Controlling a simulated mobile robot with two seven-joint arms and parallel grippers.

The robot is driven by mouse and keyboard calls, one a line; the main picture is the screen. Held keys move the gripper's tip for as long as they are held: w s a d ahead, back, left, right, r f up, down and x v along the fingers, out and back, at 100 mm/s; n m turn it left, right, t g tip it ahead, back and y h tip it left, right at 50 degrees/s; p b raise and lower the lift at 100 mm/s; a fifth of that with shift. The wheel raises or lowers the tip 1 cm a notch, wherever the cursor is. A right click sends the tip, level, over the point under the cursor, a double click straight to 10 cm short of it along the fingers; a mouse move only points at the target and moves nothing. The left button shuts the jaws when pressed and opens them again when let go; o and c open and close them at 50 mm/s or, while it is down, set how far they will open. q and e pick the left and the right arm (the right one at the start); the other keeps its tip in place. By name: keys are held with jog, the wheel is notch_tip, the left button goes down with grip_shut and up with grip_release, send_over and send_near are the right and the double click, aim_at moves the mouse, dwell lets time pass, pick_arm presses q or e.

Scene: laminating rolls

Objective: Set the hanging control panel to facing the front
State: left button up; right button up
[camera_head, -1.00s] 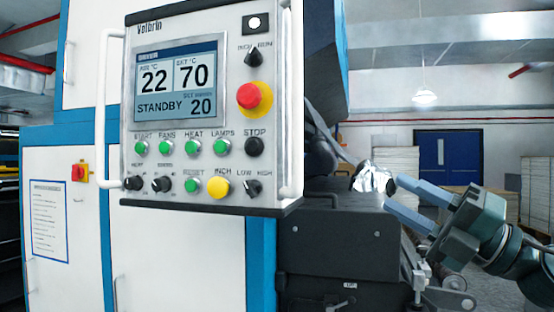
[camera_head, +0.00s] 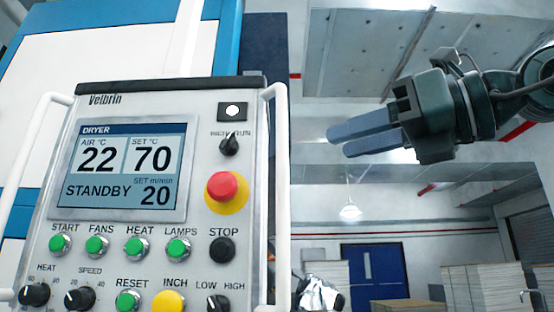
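The hanging control panel (camera_head: 150,104) fills the lower left of the head view, its face with screen and buttons turned toward me. Its screen (camera_head: 125,165) reads STANDBY, with 22 and 70 above. It has a white handle along each side; the right handle (camera_head: 281,190) stands clear. My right gripper (camera_head: 342,141) is raised to the right of the panel, apart from it, pointing left. Its two blue fingers are apart with nothing between them. The panel's lower edge is cut off. My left gripper is not in view.
A white and blue machine cabinet (camera_head: 110,45) stands behind the panel. Stacks of sheets (camera_head: 325,275) and a blue door (camera_head: 370,270) are far back. A lamp (camera_head: 350,212) hangs at the back. The air between panel and gripper is free.

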jog(key=p+x, duration=0.2)
jog(key=x, duration=0.9)
jog(key=shift+c, duration=0.4)
grip_shut()
